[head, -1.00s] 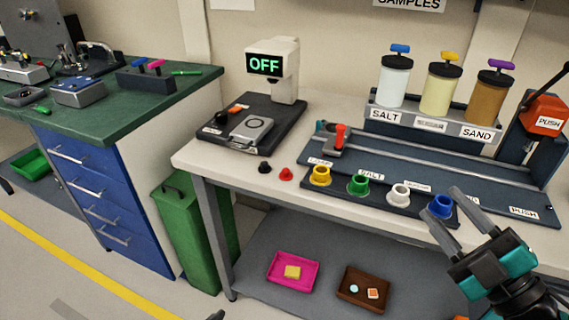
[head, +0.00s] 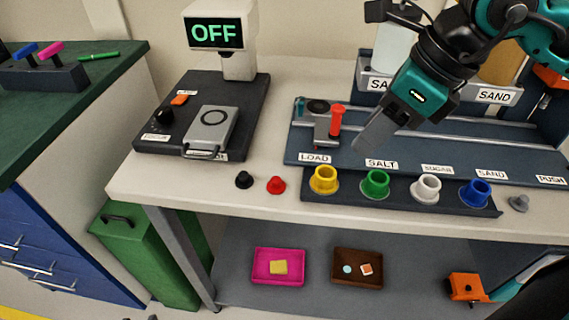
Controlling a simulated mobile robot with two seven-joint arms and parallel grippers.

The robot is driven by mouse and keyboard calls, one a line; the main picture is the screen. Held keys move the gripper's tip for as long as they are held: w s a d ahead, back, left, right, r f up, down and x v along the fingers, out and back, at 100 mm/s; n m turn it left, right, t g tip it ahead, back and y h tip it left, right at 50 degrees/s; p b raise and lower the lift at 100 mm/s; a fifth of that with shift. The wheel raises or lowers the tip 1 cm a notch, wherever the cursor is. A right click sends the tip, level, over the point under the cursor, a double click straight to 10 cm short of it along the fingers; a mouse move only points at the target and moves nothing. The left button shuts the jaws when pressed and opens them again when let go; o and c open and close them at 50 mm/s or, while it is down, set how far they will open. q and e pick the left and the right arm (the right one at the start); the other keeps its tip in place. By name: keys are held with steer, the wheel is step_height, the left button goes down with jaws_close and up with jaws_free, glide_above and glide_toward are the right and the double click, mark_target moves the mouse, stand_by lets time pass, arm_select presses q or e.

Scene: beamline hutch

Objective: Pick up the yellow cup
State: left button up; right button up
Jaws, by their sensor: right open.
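The yellow cup (head: 324,180) stands upright at the left end of a dark rack (head: 400,206) along the bench's front edge, its flared rim facing up. My right gripper (head: 370,137) is open and empty, reaching in from the upper right. Its fingers point down and left, above and to the right of the yellow cup, apart from it. One finger shows clearly; the other is mostly hidden. My left gripper is not in view.
Green (head: 375,184), white (head: 426,187) and blue (head: 475,193) cups stand right of the yellow cup. A red-handled loader (head: 337,120) stands behind it. A balance-like device (head: 209,128) is further left.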

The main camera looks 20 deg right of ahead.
glide_above(330, 168)
steer(key=s, duration=0.3)
steer(key=shift+h, duration=0.4)
steer(key=f, duration=0.4)
steer(key=d+f, duration=0.1)
steer(key=f, duration=0.1)
steer(key=shift+s+f, duration=0.15)
steer(key=shift+f, duration=0.2)
steer(key=shift+w+a+x, duration=0.15)
steer(key=shift+x, duration=1.2)
steer(key=shift+w+a+x, duration=0.15)
steer(key=shift+x, duration=1.2)
steer(key=shift+r, duration=0.15)
steer(key=c, duration=0.7)
steer(key=shift+r, duration=0.1)
